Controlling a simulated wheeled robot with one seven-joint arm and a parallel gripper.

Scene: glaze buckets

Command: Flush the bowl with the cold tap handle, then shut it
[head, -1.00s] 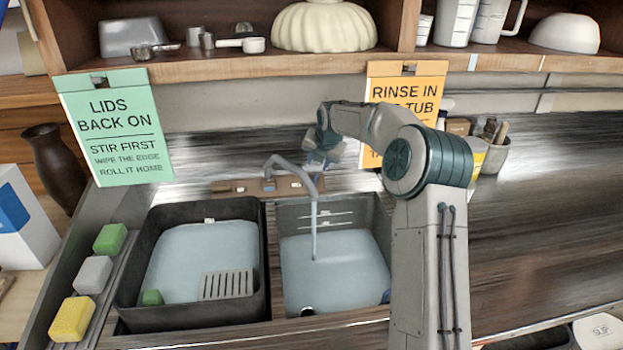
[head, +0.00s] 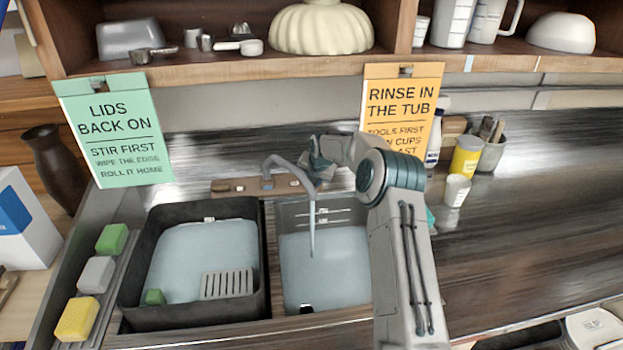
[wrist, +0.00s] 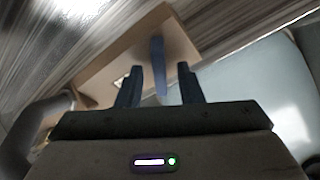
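The tap has a grey curved spout (head: 290,166) on a brown wooden block (head: 236,187). A stream of water (head: 312,235) falls from the spout into the right sink bowl (head: 281,240), which holds pale water. My gripper (head: 316,180) is beside the right end of the tap block; its fingers are hard to make out in the head view. In the wrist view my gripper (wrist: 159,88) has its two dark fingers apart. A blue tap handle (wrist: 157,63) on the block points into the gap between them. I cannot tell whether either finger touches it.
A dark tub (head: 133,280) with water, a grate and a green block stands left of the bowl. Three sponges (head: 96,274) lie on the far left. Behind my arm stand a yellow jar (head: 466,157) and a white cup (head: 456,189). A shelf (head: 240,67) runs above.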

